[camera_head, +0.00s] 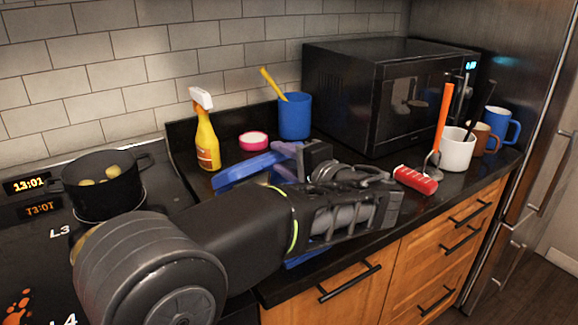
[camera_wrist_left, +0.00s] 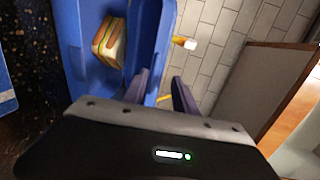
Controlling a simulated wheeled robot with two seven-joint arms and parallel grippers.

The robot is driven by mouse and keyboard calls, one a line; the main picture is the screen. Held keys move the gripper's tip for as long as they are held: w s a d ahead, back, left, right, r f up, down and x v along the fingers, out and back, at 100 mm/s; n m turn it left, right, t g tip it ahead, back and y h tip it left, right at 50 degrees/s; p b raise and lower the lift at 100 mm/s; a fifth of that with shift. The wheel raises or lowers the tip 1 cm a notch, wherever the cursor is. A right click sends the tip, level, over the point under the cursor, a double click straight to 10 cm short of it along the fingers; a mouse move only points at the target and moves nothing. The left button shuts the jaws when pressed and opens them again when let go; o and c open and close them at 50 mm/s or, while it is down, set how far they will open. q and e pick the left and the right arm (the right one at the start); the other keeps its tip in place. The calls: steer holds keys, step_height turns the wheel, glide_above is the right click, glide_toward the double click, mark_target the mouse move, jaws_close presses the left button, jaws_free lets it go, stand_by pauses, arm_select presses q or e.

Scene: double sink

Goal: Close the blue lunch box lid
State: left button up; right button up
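The blue lunch box stands open on the dark counter, mostly hidden behind my left arm in the head view. Its raised blue lid (camera_head: 248,168) shows beyond the arm. In the left wrist view the lunch box (camera_wrist_left: 75,45) holds a sandwich (camera_wrist_left: 108,43), and the lid (camera_wrist_left: 146,40) stands up beside it. My left gripper (camera_head: 287,160) is at the lid, its purple fingers apart. In the left wrist view the gripper (camera_wrist_left: 160,90) has one finger overlapping the lid; I cannot tell whether they touch. Nothing is held. My right gripper is not in view.
A yellow spray bottle (camera_head: 206,138), pink round container (camera_head: 253,141) and blue cup (camera_head: 294,117) stand behind the lid. A black microwave (camera_head: 375,90) is behind right. A pot (camera_head: 104,190) sits on the stove.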

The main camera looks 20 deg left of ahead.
arm_select(q)
steer(key=shift+s+d+f, duration=0.6)
steer(key=shift+d+f, duration=0.05)
steer(key=shift+d, duration=0.25)
